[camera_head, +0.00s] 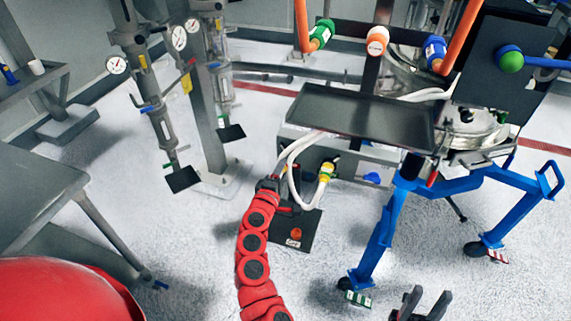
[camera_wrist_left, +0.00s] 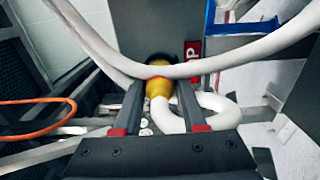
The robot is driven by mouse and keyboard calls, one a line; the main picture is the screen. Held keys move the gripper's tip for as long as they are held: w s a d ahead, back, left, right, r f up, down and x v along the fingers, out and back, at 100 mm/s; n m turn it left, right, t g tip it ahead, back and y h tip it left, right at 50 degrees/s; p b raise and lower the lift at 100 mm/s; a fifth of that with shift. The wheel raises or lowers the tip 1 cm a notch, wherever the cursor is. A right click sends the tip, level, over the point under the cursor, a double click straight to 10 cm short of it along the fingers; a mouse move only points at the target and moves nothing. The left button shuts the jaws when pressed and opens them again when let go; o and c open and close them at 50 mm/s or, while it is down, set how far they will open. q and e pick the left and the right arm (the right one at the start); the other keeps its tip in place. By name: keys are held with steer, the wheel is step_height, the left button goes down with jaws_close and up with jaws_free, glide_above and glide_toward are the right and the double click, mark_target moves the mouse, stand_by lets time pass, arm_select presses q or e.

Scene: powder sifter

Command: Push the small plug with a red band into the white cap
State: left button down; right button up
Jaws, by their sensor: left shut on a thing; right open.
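A yellow fitting with a red band (camera_wrist_left: 158,88) sits between the fingertips of my left gripper (camera_wrist_left: 158,92) in the left wrist view, and the gripper is shut on it. A white hose crosses over its far end and hides part of it. In the head view my red left arm reaches up to the white hoses beside the grey machine; the left fingertips are hard to make out there. A yellow-green fitting (camera_head: 327,172) shows on a hose end close by. My right gripper (camera_head: 426,296) is open and empty at the bottom edge. I cannot clearly identify the white cap.
A dark tray (camera_head: 362,118) overhangs the machine. White hoses (camera_head: 294,165) loop near my left wrist. A blue frame (camera_head: 382,235) stands to the right. Green, orange and blue hose ends hang above. A grey table (camera_head: 35,190) is at left.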

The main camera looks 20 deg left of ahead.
arm_select(q)
steer(key=shift+f, duration=0.1)
steer(key=shift+s, duration=0.7)
steer(key=shift+s+a, duration=0.1)
steer(key=shift+s, duration=2.2)
